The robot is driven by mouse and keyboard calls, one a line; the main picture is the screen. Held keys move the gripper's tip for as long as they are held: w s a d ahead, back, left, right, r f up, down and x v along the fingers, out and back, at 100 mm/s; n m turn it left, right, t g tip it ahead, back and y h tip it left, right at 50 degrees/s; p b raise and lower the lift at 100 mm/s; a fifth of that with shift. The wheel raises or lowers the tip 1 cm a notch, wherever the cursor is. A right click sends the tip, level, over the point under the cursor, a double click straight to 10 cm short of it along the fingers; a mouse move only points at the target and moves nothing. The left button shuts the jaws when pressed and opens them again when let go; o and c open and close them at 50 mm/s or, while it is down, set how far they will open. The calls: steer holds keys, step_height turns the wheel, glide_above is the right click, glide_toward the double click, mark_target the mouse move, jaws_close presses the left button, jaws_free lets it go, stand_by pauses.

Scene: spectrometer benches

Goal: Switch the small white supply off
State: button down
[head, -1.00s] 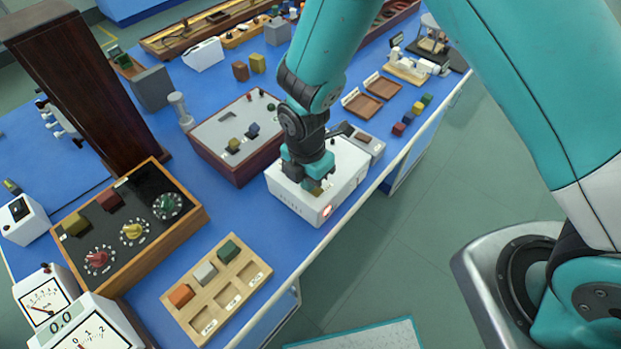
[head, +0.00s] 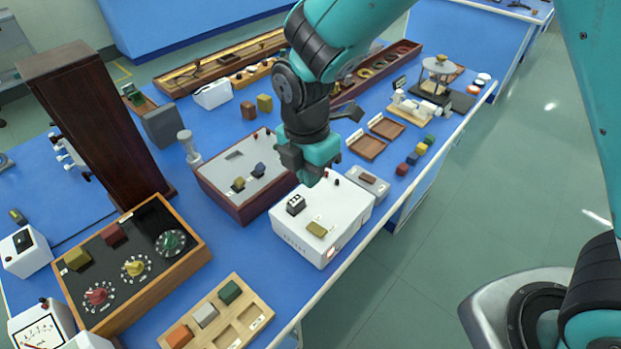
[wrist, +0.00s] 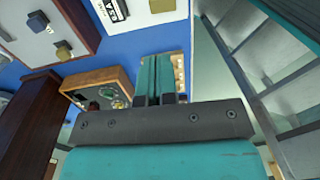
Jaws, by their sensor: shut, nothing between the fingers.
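The small white supply (head: 345,214) is a white box at the bench's front edge in the head view. Its top carries a black rocker switch with white marks (head: 296,204) and an olive block (head: 316,229). A red lamp (head: 332,252) shows on its front face and looks lit. The box also shows at the top of the wrist view (wrist: 180,14), with the black switch panel (wrist: 112,10) partly cut off. My gripper (head: 309,178) is shut and empty, above the back part of the box and apart from the switch. The rocker's tilt is too small to tell.
A maroon box with a grey top (head: 222,174) stands just left of the supply. A small grey box (head: 372,186) stands close on its right. A wooden tray with coloured blocks (head: 260,311) and a dial panel (head: 190,243) lie to the front left.

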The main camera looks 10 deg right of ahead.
mark_target(319, 232)
steer(key=b, duration=0.7)
steer(key=shift+s+d+r+g, duration=0.1)
steer(key=shift+s+g, duration=0.1)
steer(key=shift+g, duration=0.1)
steer(key=f, duration=0.4)
steer(key=s+f+p, duration=0.1)
steer(key=f, duration=0.4)
steer(key=d+f+p, duration=0.1)
steer(key=f, duration=0.4)
steer(key=shift+s+d, duration=0.1)
steer(key=shift+s, duration=0.15)
